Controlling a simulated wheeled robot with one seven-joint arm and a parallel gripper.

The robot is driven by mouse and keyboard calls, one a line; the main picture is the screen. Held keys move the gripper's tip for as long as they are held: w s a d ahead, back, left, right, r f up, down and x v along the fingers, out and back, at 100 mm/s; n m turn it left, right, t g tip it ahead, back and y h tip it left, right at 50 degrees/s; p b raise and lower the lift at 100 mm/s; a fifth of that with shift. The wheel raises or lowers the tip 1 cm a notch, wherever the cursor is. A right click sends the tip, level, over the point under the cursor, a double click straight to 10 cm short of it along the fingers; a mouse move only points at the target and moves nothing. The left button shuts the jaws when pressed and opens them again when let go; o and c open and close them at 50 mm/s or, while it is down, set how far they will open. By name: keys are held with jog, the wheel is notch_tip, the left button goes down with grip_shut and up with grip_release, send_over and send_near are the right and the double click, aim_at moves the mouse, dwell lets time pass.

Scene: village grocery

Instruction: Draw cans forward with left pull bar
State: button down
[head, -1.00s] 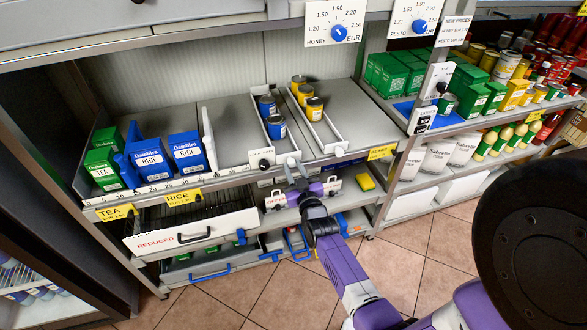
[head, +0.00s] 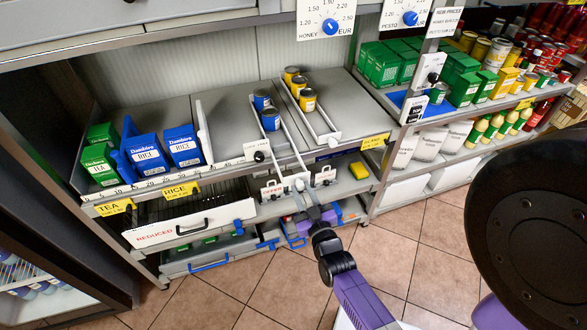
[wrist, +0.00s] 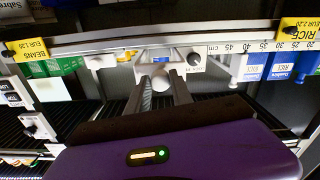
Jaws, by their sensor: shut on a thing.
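Two blue cans (head: 270,119) stand one behind the other on the middle shelf, with several yellow cans (head: 307,100) in the lane to their right. A pale left pull bar (head: 292,155) runs beside the blue cans and sticks out past the shelf's front edge. My gripper (head: 300,190) is shut on its front end, below and in front of the shelf. In the wrist view the fingers (wrist: 163,88) close around the bar's white end (wrist: 160,73); the exact contact is partly hidden. A right pull bar (head: 322,121) lies beside the yellow cans.
Blue rice boxes (head: 147,153) and green tea boxes (head: 99,164) stand to the left. A reduced-goods drawer (head: 185,228) and a low shelf with a yellow block (head: 359,171) lie beneath. Open tiled floor (head: 400,250) is in front.

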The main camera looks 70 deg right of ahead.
jog(key=v, duration=1.5)
jog(key=shift+p, duration=0.35)
jog(key=shift+a, duration=0.15)
jog(key=c, duration=1.1)
grip_release()
jog(key=shift+s, duration=0.1)
jog(key=shift+b+v, duration=0.8)
jog(key=shift+v, duration=3)
